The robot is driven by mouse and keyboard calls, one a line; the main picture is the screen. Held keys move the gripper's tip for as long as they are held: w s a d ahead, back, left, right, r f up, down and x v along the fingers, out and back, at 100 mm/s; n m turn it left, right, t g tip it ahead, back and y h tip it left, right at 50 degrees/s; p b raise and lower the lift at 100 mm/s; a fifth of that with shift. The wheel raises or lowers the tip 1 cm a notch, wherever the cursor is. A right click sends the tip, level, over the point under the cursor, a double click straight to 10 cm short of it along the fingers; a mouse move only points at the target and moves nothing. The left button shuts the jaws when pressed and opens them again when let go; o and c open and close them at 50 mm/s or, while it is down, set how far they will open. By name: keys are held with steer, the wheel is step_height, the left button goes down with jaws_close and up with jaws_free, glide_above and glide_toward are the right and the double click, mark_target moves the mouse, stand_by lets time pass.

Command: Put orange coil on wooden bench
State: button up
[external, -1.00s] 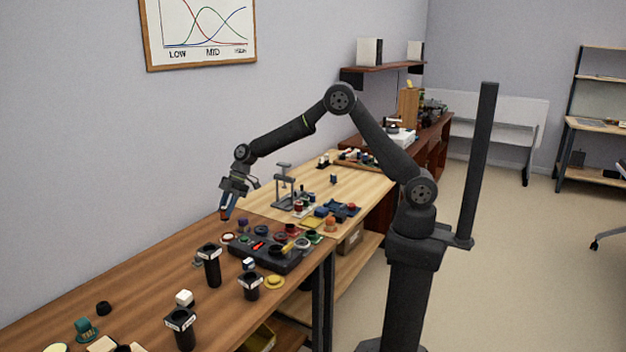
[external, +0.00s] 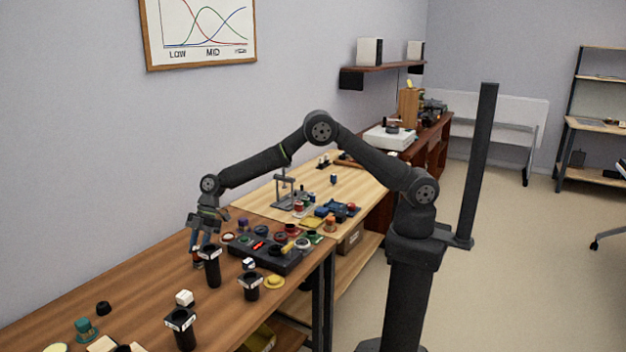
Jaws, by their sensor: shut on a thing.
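My gripper (external: 198,262) points down low over the brown wooden bench (external: 140,290), just behind and left of a tall black cup (external: 212,268). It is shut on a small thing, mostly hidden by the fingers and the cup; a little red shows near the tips. I cannot tell whether that thing touches the bench. A small orange piece (external: 330,223) stands on the paler wooden bench (external: 350,186) beyond; whether it is a coil is too small to tell.
A dark tray (external: 268,262) with several coloured round parts lies right of my gripper. Two more black cups (external: 251,287) (external: 181,328) stand in front. A grey stand (external: 285,188) rises on the paler bench.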

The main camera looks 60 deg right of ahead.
steer(key=shift+a+f, duration=0.1)
steer(key=shift+f, duration=1.95)
steer(key=shift+f, duration=0.2)
steer(key=o, duration=1)
steer(key=shift+c, duration=0.2)
steer(key=shift+r, duration=0.1)
steer(key=shift+o, duration=0.6)
steer(key=s+v, duration=0.1)
steer(key=v, duration=1.1)
steer(key=shift+w, duration=0.45)
